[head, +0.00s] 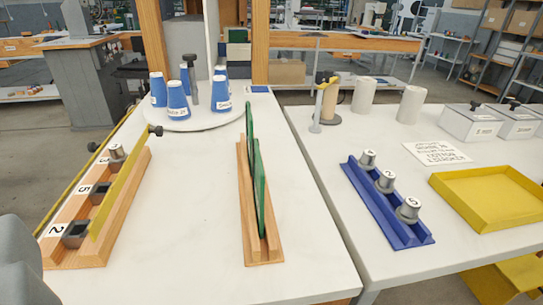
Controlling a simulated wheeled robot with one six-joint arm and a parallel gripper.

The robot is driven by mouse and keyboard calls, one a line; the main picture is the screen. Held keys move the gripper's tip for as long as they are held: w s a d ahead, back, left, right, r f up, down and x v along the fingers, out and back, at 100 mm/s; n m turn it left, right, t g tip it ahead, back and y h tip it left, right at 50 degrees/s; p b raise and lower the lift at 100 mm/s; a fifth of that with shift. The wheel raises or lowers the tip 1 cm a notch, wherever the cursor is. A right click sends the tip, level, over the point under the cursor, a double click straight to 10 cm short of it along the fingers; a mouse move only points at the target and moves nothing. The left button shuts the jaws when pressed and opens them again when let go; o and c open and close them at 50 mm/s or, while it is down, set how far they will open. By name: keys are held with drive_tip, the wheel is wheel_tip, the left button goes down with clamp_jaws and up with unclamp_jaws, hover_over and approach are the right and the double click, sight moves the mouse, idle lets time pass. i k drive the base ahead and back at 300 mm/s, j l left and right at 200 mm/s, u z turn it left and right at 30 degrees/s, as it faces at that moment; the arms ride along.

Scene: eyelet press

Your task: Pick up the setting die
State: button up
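No part is marked as the setting die, so I cannot tell which piece it is. A blue rack (396,221) on the right table holds three metal cylinders with dark flanges and labelled tops: a far one (369,160), a middle one (385,181) and a near one (408,209). On the left table, a wooden rack (82,256) has places labelled 3, 5 and 2. A metal cylinder (117,153) stands at the 3; dark square blocks sit at the 5 (100,193) and the 2 (76,235). My gripper's fingers are not in view.
A yellow bar runs along the left rack. A wooden stand (271,256) holds upright green panels (260,190). Blue cones (178,101) stand on a round white plate behind. A yellow tray (490,197) and grey boxes (470,124) lie right. A gap separates the tables.

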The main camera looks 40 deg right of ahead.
sight(385, 185)
drive_tip(key=z, duration=1.65)
